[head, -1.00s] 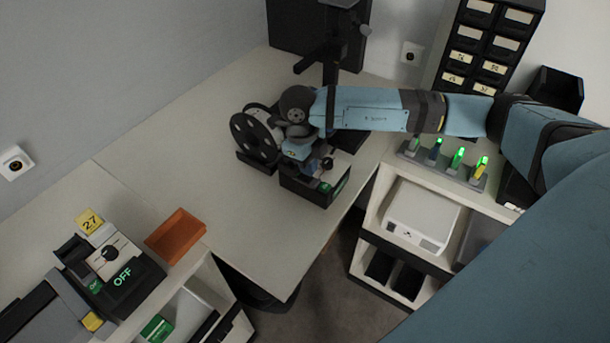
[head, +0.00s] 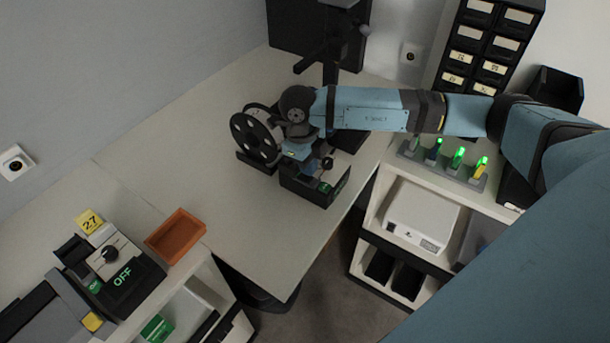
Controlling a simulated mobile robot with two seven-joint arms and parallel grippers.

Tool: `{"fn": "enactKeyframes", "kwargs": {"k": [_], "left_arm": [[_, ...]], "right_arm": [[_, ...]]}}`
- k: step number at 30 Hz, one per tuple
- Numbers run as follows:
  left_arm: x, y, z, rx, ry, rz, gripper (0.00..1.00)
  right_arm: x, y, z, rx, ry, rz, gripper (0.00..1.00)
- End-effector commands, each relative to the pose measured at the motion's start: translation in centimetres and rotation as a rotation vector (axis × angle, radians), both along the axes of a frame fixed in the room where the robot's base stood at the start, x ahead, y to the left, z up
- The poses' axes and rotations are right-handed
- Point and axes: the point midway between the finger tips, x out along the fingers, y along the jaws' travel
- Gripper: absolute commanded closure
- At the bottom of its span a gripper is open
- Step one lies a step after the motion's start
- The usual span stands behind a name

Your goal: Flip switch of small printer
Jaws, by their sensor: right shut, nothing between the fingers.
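A small black boxy device (head: 316,191), which looks like the small printer, stands near the front edge of the back table. Its front carries a green marking, too small to read. My right arm reaches in from the right, and my right gripper (head: 321,170) points down at the top of this device. It is shut with nothing held. The gripper and wrist hide part of the device's top, so the switch cannot be made out, nor whether the fingertips touch it. My left gripper is not in view.
A black reel (head: 254,138) stands just left of my wrist. A post stand (head: 330,60) rises behind. At lower left are a device with a knob reading OFF (head: 122,277) and an orange tray (head: 175,236). A green-lit rack (head: 443,165) and a white box (head: 420,215) are right.

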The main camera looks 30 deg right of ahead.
Motion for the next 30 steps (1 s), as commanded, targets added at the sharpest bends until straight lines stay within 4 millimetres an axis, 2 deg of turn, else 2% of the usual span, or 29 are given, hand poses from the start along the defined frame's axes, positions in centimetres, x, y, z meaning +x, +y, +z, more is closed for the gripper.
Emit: {"fn": "enactKeyframes", "kwargs": {"k": [30], "left_arm": [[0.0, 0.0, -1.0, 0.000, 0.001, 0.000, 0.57]], "right_arm": [[0.0, 0.0, -1.2, 0.000, 0.000, 0.000, 1.00]]}}
